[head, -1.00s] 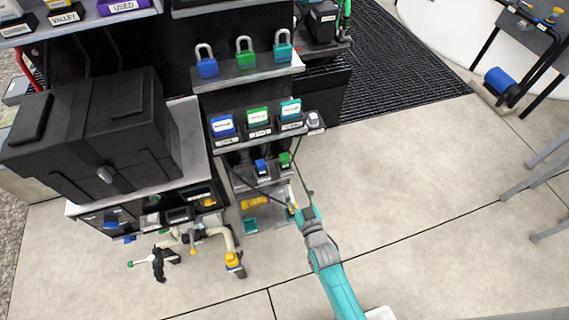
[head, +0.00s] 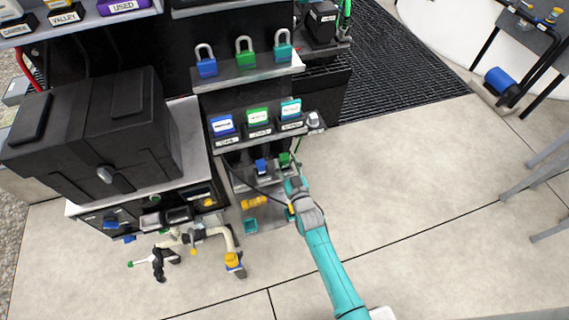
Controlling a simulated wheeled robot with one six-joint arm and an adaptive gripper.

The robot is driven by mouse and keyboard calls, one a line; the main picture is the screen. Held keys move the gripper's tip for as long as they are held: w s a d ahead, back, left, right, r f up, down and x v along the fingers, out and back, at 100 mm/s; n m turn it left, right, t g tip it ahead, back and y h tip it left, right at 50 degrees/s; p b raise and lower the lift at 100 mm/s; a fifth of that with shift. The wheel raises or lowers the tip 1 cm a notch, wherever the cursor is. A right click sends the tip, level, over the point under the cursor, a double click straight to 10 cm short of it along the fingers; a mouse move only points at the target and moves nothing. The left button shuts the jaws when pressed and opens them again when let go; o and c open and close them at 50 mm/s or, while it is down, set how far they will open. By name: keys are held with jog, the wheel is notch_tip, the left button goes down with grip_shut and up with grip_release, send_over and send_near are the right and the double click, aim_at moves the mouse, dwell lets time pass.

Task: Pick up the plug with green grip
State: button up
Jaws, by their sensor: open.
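The plug with the green grip (head: 284,159) stands on a low shelf in the middle of the head view, beside a blue-gripped one (head: 262,165). It is small and partly hidden behind the end of my arm. My gripper (head: 291,176) is open, just in front of and below the green grip in the picture. Its fingers are too small to make out clearly. I cannot tell whether they touch the plug.
A shelf above holds blue, green and teal labelled blocks (head: 258,121). Higher up stand three padlocks (head: 245,52). A black box (head: 90,135) and a pipe assembly (head: 190,240) are at the left. The floor (head: 420,200) to the right is clear.

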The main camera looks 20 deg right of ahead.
aim_at(284, 156)
jog(key=shift+w, duration=1.2)
grip_shut()
jog(key=shift+r, duration=0.1)
jog(key=shift+r, duration=0.5)
notch_tip(284, 156, up, 2)
jog(key=shift+r, duration=0.1)
jog(key=s, duration=1.8)
jog(key=shift+r, duration=0.1)
